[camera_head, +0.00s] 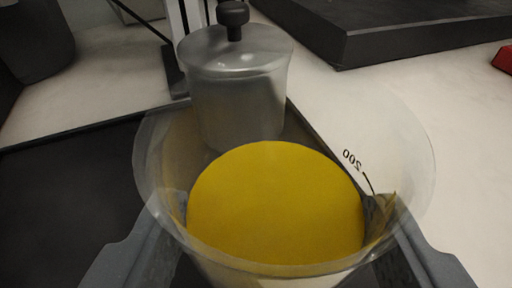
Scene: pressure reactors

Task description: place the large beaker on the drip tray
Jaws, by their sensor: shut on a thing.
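The large beaker (412,150) is clear, with a wide rim, a reversed "200" mark and yellow liquid inside. It fills the lower middle of the view. My gripper (282,212) is shut on it, one grey finger on each side; the fingertips show through the glass. A dark flat tray with a thin raised edge (65,185), which looks like the drip tray, lies under and to the left of the beaker. The beaker's base is hidden, so I cannot tell whether it touches the tray.
A lidded metal vessel (238,90) with a black knob stands just behind the beaker, partly seen through its glass. An upright post (190,15) rises behind it. A black slab (400,30) lies at the upper right.

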